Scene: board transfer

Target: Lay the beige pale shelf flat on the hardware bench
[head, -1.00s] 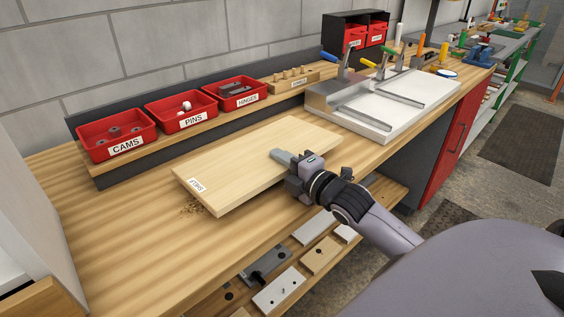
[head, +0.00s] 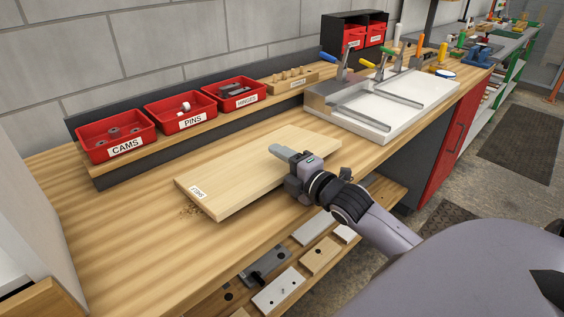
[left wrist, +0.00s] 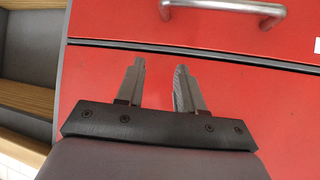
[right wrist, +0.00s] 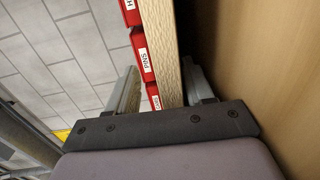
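The pale shelf (head: 250,172), a beige board with a small white label at its left end, is low over the wooden hardware bench (head: 120,235), roughly level. I cannot tell if its whole underside touches the bench. My right gripper (head: 284,160) is at its front edge, one finger above the board and the other hidden. The right wrist view shows the board's edge (right wrist: 163,45) between the fingers (right wrist: 160,80), with a gap to the left finger. My left gripper (left wrist: 157,75) is open and empty before a red drawer front (left wrist: 230,80), outside the head view.
Red bins marked CAMS (head: 118,140), PINS (head: 185,122) and HINGES (head: 236,103) stand along the back. A white clamping fixture (head: 405,100) stands to the right. A lower shelf (head: 320,255) holds several plates.

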